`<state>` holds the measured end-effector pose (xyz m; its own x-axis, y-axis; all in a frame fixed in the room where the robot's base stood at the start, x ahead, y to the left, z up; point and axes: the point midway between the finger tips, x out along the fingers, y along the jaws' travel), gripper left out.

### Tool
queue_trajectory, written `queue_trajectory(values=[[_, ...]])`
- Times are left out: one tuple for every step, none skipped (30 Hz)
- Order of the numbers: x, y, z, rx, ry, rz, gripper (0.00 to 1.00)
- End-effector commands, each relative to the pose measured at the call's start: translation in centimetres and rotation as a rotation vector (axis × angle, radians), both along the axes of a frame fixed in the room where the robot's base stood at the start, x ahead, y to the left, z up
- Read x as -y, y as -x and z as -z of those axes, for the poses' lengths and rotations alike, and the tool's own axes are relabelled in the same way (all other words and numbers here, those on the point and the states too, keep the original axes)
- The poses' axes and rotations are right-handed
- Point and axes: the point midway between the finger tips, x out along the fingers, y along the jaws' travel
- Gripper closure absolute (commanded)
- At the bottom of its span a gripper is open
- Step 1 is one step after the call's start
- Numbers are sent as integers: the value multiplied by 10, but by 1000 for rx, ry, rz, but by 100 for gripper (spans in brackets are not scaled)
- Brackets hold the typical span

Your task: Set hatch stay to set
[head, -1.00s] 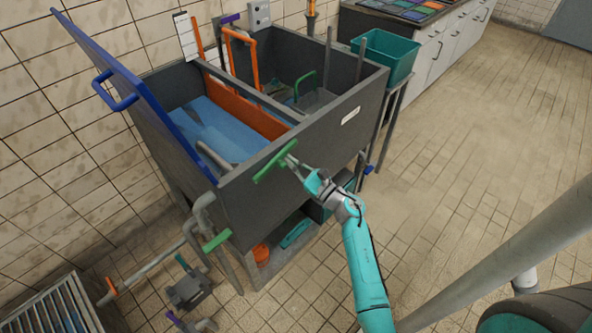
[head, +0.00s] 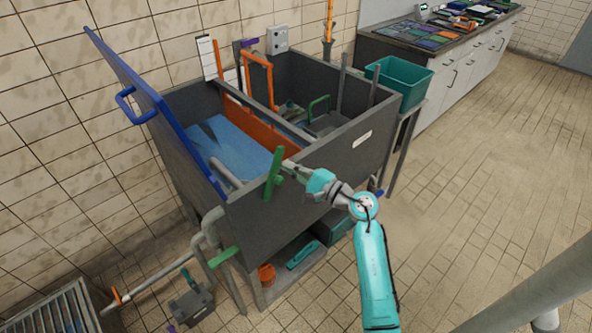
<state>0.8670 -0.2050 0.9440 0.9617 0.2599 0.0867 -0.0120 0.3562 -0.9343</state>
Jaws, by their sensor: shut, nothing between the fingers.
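A green lever (head: 273,175) is mounted on the front wall of the grey tank (head: 330,172), near its top rim. It stands nearly upright, leaning slightly right at the top. I take it for the hatch stay; no label on it is readable. My gripper (head: 290,168) is shut and empty, with its fingertips at the lever's right side. I cannot tell whether they touch it. The blue-edged hatch (head: 150,105) stands raised at the tank's left side, with a blue handle (head: 128,107) on its outer face.
An orange divider (head: 255,120) and blue water (head: 235,150) are inside the tank. A teal bin (head: 400,82) stands to the right. A second green handle (head: 223,257) is on the pipes at lower left.

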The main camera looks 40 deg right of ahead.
Motion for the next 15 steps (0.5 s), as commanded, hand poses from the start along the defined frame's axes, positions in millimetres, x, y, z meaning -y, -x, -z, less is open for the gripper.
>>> queue_trajectory(values=[[-5,0,-4,2,45,-2,100],[-8,0,-6,4,75,-2,100],[-12,0,-8,6,111,-2,100],[-15,0,-10,6,141,-2,100],[-18,1,-11,8,169,-2,100],[-21,1,-13,8,205,-2,100],[-24,1,-14,8,197,-2,100],[-27,1,-15,7,194,-2,100],[-32,1,-17,7,194,-3,100],[-35,1,-17,7,194,-3,100],[-38,1,-18,6,192,-3,100],[-42,2,-19,7,191,-2,100],[-45,2,-20,7,191,-2,100],[-48,2,-21,7,192,-2,100],[-53,2,-22,7,192,-3,100]])
